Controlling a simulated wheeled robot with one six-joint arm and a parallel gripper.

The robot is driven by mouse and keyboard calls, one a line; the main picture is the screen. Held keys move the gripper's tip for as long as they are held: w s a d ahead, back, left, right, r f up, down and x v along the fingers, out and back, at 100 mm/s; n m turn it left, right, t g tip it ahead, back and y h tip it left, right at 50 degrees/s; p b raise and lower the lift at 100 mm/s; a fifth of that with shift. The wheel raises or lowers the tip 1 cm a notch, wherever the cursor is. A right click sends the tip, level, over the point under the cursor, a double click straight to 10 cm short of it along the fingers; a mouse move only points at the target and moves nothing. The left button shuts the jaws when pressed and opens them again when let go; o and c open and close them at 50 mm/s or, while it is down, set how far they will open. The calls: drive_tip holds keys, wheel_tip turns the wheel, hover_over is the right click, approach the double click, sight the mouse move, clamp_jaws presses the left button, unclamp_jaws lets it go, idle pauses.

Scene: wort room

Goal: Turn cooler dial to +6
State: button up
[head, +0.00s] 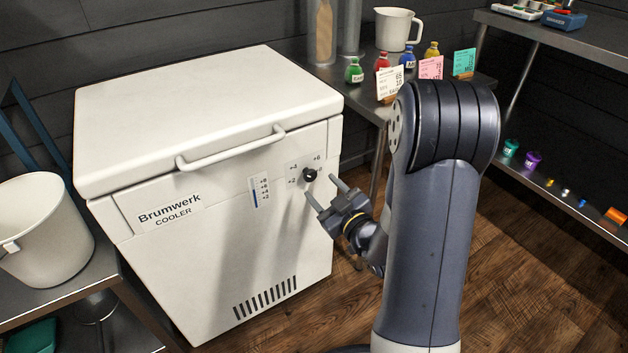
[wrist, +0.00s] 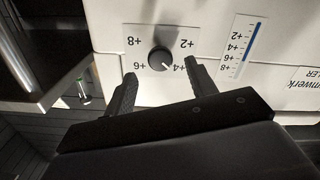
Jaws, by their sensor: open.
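The cooler dial (head: 310,174) is a small round black knob on the front of the white Brumwerk cooler (head: 190,235). In the wrist view, which shows the panel upside down, the dial (wrist: 159,58) is ringed by the marks +2, +4, +6 and +8. Its white pointer mark points toward +4. My gripper (head: 321,189) is open in front of the dial, its two fingers reaching toward the panel. In the wrist view my gripper (wrist: 160,76) has one fingertip on each side below the knob. The fingers appear apart from it, with nothing between them.
A gauge (head: 257,190) with a blue bar is left of the dial. The lid handle (head: 230,149) juts out above. A steel table (head: 350,88) with a jug (head: 396,28), small bottles and cards stands behind right. A white bucket (head: 42,230) stands left.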

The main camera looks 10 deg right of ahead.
sight(312, 178)
drive_tip(key=shift+x, duration=2.35)
drive_tip(key=c, duration=1)
drive_tip(key=shift+o, duration=0.2)
